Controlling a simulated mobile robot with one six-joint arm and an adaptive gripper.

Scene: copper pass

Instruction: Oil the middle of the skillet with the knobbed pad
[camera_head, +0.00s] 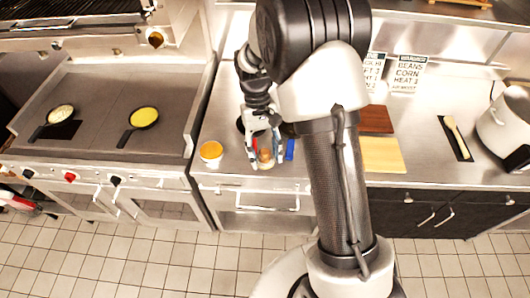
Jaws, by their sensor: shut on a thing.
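My gripper (265,161) points down over the steel counter, left of centre. It is shut on a small tan piece, which appears to be the knobbed pad (265,156); the fingers hide part of it. I cannot tell whether the pad touches the counter. A dark round edge (241,125) shows behind the gripper; it may be a pan, mostly hidden by my arm. On the griddle at left are two small dark pans: one with pale contents (60,113) and one with yellow contents (144,117). I cannot tell which pan is the skillet.
A white tub with an orange top (211,151) stands left of my gripper. A blue item (290,149) is close on its right.

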